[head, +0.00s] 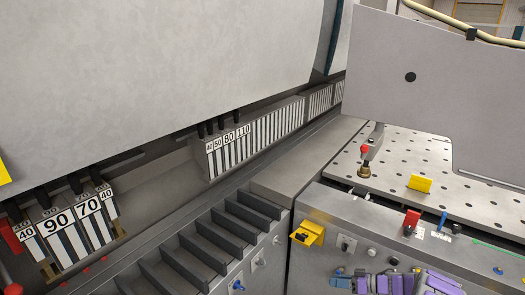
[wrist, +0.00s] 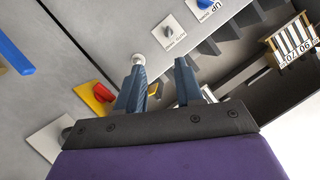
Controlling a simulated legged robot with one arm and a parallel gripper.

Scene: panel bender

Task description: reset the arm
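My gripper (wrist: 160,78) shows in the wrist view with its two blue-grey fingers apart and nothing between them. It is open. My purple arm (head: 400,283) shows at the bottom right edge of the head view, low in front of the machine's control panel (head: 340,215). In the wrist view a small pale round knob (wrist: 138,59) appears by the left fingertip; I cannot tell if they touch. A red and yellow switch (wrist: 95,97) is partly seen left of the fingers.
A yellow switch box (head: 308,234) and a red switch (head: 411,222) are on the panel. A perforated table (head: 440,160) lies behind it, with a large grey plate (head: 430,80) above. Numbered tool blocks (head: 75,230) stand at left. A blue handle (wrist: 15,55) is at the wrist view's left.

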